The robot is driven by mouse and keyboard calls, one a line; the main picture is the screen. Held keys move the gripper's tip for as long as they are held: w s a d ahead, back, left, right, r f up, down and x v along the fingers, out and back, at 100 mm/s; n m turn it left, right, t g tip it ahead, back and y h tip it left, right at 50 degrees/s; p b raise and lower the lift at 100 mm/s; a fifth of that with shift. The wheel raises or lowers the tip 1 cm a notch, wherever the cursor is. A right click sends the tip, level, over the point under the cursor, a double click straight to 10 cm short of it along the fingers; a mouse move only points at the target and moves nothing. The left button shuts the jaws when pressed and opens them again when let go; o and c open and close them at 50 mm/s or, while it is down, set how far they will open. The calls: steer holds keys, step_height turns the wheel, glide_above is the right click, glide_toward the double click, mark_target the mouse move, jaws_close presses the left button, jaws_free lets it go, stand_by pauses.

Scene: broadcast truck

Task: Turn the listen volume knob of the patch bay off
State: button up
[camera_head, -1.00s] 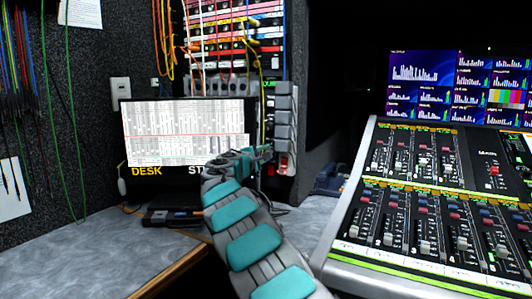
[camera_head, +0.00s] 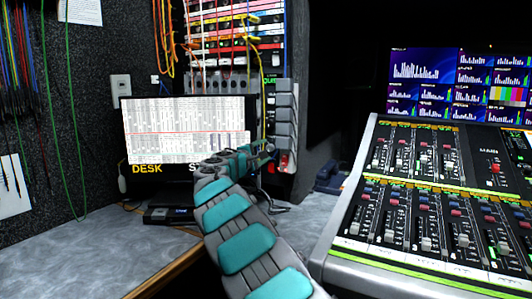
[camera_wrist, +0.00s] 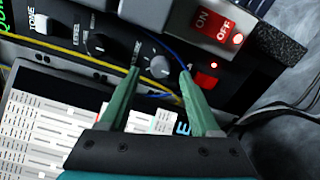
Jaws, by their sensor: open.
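The patch bay (camera_head: 235,45) stands against the back wall in the head view, with colored cords plugged in. In the wrist view, a black panel carries a grey round knob (camera_wrist: 157,66) and a dark knob (camera_wrist: 97,44) to its left. The label of the grey knob is not readable, so I cannot tell for sure that it is the listen volume knob. My gripper (camera_wrist: 160,71) is open, its green fingertips on either side of the grey knob; contact cannot be told. In the head view my gripper (camera_head: 264,151) is at the panel's lower right, and the knob is hidden.
A red ON/OFF switch (camera_wrist: 220,25) and a small lit red button (camera_wrist: 207,78) sit right of the knob. Blue and yellow cables run close to the fingers. A monitor (camera_head: 188,130) stands left of my gripper. A mixing console (camera_head: 430,200) fills the right side.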

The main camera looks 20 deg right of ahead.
steer(key=v, duration=0.5)
steer(key=shift+s+a+f+b, duration=0.1)
steer(key=shift+s+a+b, duration=0.1)
steer(key=shift+b, duration=0.2)
